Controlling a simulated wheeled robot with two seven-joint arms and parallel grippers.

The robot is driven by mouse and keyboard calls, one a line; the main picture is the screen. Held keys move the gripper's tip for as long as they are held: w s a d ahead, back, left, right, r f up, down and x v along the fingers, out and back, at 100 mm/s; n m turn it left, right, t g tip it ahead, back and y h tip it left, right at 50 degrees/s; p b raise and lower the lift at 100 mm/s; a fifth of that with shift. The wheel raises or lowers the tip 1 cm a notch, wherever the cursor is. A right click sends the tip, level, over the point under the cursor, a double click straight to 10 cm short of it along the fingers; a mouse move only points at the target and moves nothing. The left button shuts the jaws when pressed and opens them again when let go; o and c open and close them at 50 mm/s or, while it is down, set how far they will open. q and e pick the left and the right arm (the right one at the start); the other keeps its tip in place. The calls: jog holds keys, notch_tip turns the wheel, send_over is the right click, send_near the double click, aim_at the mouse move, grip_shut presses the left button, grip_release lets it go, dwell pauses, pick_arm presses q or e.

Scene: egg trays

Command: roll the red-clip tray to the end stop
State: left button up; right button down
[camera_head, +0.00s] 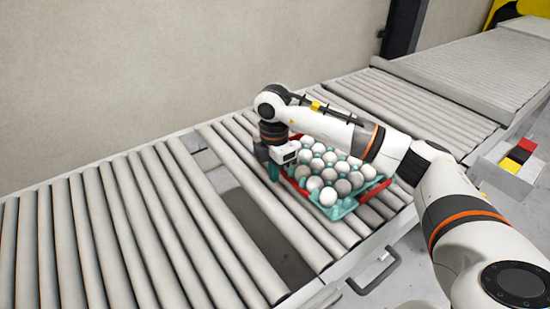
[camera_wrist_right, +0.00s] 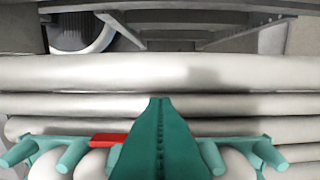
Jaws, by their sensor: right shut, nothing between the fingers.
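The teal egg tray (camera_head: 345,209) with red clips (camera_head: 378,190) sits on the rollers in the middle of the head view, filled with white and greyish eggs. My right arm reaches over it from the right. My right gripper (camera_head: 272,171) is shut and empty, pointing down at the tray's left edge. In the right wrist view the teal fingers (camera_wrist_right: 160,140) are together, in front of the tray's teal rim (camera_wrist_right: 238,141) and a red clip (camera_wrist_right: 108,139). Whether they touch the tray I cannot tell. I cannot make out an end stop. My left gripper is out of view.
Left of the tray a dark gap (camera_head: 262,232) breaks the roller bed, with more bare rollers (camera_head: 120,240) beyond. Empty rollers (camera_head: 410,105) continue to the right behind my arm. A side box with red, yellow and black blocks (camera_head: 518,155) and a metal handle (camera_head: 376,275) are at the conveyor's near side.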

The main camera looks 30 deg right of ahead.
aim_at(287, 175)
notch_tip(287, 175, down, 3)
jog(key=shift+d+f, duration=0.1)
jog(key=shift+f, duration=0.1)
jog(key=d, duration=0.2)
jog(key=shift+w+d+r, duration=0.1)
jog(key=shift+d+r, duration=0.05)
jog(key=shift+d, duration=0.15)
jog(key=shift+d+p, duration=0.3)
jog(key=shift+d, duration=0.3)
